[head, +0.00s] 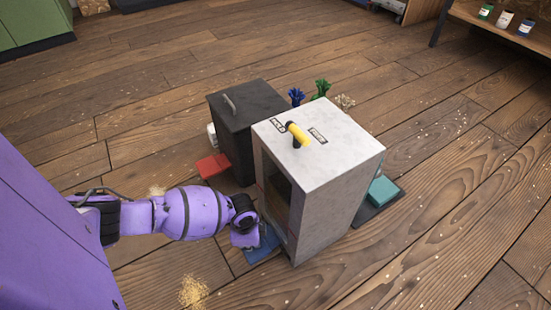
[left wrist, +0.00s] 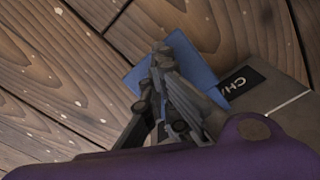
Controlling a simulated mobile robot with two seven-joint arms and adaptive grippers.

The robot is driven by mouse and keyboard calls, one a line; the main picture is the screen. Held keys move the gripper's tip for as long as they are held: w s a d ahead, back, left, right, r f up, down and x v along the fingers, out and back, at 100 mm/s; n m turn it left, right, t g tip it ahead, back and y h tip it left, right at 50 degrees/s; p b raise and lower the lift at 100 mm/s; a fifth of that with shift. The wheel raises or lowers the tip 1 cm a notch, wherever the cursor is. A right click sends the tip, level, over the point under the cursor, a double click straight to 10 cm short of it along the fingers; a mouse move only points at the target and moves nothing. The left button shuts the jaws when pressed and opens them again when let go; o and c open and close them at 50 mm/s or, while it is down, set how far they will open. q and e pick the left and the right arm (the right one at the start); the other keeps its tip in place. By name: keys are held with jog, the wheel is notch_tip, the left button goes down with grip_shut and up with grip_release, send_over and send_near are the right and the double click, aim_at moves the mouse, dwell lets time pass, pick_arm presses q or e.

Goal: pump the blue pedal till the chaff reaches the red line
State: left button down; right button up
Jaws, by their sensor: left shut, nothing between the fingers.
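The blue pedal (head: 262,243) sticks out low at the front of a grey-white box (head: 330,190) on the floor. My left gripper (head: 246,238) is at the pedal, and my purple arm comes in from the left. In the left wrist view the shut, empty fingers (left wrist: 162,55) lie over the blue pedal (left wrist: 182,52); I cannot tell whether they touch it. The box has a dark window (head: 276,190) with something tan low inside, perhaps chaff. My right gripper is not in view.
A black bin (head: 240,120) with a red pedal (head: 213,166) stands behind the box. A teal pedal (head: 383,190) is on the box's right. A yellow handle (head: 297,133) sits on top. Chaff (head: 193,291) lies on the floor. The floor at right is open.

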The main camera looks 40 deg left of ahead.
pick_arm(q)
jog(key=shift+s+f, duration=0.2)
jog(key=shift+r, duration=0.15)
notch_tip(320, 180, up, 4)
jog(key=p, duration=0.4)
jog(key=shift+f, duration=0.2)
notch_tip(320, 180, up, 5)
jog(key=p, duration=0.4)
jog(key=shift+w+r, duration=0.1)
